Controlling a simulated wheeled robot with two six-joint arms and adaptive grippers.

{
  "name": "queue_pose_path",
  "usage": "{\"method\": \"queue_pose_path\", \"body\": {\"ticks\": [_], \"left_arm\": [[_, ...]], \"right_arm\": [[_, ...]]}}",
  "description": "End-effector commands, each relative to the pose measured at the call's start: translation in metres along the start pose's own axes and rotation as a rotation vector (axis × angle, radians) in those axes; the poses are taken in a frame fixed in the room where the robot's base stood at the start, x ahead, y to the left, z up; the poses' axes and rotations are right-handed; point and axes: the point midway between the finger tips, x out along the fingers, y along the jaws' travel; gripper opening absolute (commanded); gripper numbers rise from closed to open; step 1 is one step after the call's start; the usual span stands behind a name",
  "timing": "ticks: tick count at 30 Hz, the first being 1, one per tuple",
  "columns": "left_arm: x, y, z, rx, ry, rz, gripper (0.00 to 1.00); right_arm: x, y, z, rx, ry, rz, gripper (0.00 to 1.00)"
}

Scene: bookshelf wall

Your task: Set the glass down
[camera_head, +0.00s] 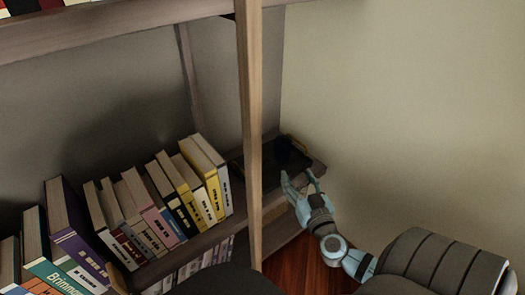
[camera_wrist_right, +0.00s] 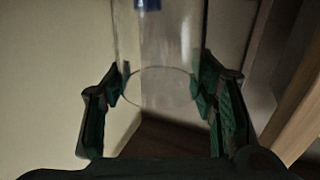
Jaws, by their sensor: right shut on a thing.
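My right gripper (camera_head: 301,182) is at the right end of the lower shelf, beside its front edge. In the right wrist view the clear glass (camera_wrist_right: 160,45) stands between the two fingers of this gripper (camera_wrist_right: 160,85). The fingers are shut on it from both sides near its round end. Something blue shows through the glass near the top of that view. In the head view I cannot make out the glass. I cannot tell whether it touches the shelf. My left gripper is not in view.
A dark flat tray-like thing (camera_head: 270,165) lies on the lower shelf's right end. A wooden post (camera_head: 250,120) stands left of my gripper. Several books (camera_head: 165,200) fill the shelf left of the post. The bare wall (camera_head: 410,110) is at the right.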

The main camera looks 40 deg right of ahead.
Motion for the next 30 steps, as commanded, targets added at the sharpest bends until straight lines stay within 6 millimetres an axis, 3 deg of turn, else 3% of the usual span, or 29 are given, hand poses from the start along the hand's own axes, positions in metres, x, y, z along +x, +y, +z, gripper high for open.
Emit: {"method": "queue_pose_path", "body": {"ticks": [9,12,17,23,30], "left_arm": [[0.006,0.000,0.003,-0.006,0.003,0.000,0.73],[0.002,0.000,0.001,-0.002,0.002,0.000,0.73],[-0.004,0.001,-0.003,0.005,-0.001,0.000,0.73],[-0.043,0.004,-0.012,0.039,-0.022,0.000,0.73],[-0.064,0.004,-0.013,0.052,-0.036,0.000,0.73]], "right_arm": [[0.104,-0.040,-0.002,0.004,0.004,0.018,0.00],[0.127,-0.050,-0.001,0.002,0.003,0.016,0.00],[0.147,-0.061,-0.001,0.002,0.002,0.014,0.00],[0.146,-0.061,0.029,-0.001,0.000,0.012,0.00],[0.146,-0.061,0.035,0.000,0.001,0.011,0.00]]}}
